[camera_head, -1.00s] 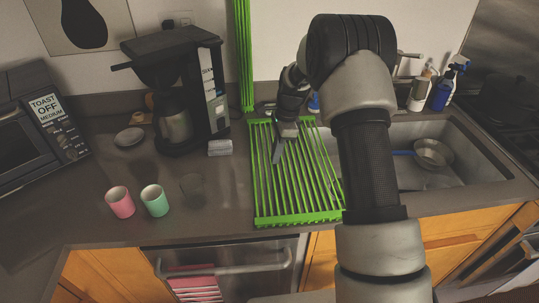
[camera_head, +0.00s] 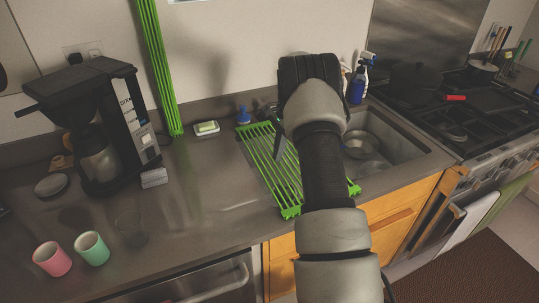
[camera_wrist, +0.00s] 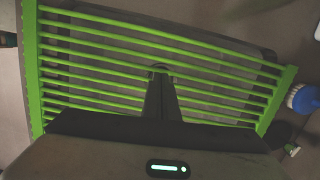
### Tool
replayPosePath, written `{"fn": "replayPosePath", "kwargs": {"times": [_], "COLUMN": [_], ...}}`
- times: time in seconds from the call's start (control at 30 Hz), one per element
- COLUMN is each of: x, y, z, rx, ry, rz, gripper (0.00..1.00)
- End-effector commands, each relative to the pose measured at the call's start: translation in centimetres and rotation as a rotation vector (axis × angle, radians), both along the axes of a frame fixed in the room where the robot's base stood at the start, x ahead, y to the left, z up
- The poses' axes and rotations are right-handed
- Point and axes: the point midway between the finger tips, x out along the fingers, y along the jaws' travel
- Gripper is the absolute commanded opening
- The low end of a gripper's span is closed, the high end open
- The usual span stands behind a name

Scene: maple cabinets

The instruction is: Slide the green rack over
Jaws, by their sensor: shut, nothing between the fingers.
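The green rack (camera_head: 264,163), a flat grid of bars, lies at the sink's left side. Its right part is hidden behind my arm. In the wrist view the rack (camera_wrist: 85,60) spans the picture, with a grey sink basin showing through its bars. The sink (camera_head: 385,150) is partly hidden by my arm and the rack. My gripper (camera_head: 279,150) is shut and points down at the rack, mostly hidden by my arm. In the wrist view its tips (camera_wrist: 161,72) meet among the bars; I cannot tell whether they press on one.
Left of the rack are bare counter (camera_head: 205,190), a coffee maker (camera_head: 100,120), a soap dish (camera_head: 207,128) and two cups (camera_head: 91,248). Another bundle of green bars (camera_head: 158,65) leans on the wall. The stove (camera_head: 455,115) is right.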

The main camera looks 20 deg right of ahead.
Motion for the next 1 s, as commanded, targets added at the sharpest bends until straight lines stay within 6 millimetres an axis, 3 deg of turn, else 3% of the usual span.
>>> {"fn": "replayPosePath", "kwargs": {"times": [0.03, 0.2, 0.43, 0.67, 1.0], "x": [-0.6, -0.6, -0.5, -1.0, -0.3], "y": [-0.5, -0.5, -0.4, -0.6, -8.0], "z": [-1.0, -1.0, 0.6, 0.8, 0.7], "rx": [-0.007, -0.006, -0.005, -0.008, -0.008], "ry": [0.016, 0.016, 0.015, 0.012, 0.008], "rz": [-0.004, -0.004, -0.005, -0.004, -0.006], "gripper": [0.00, 0.00, 0.00, 0.00, 0.00]}}
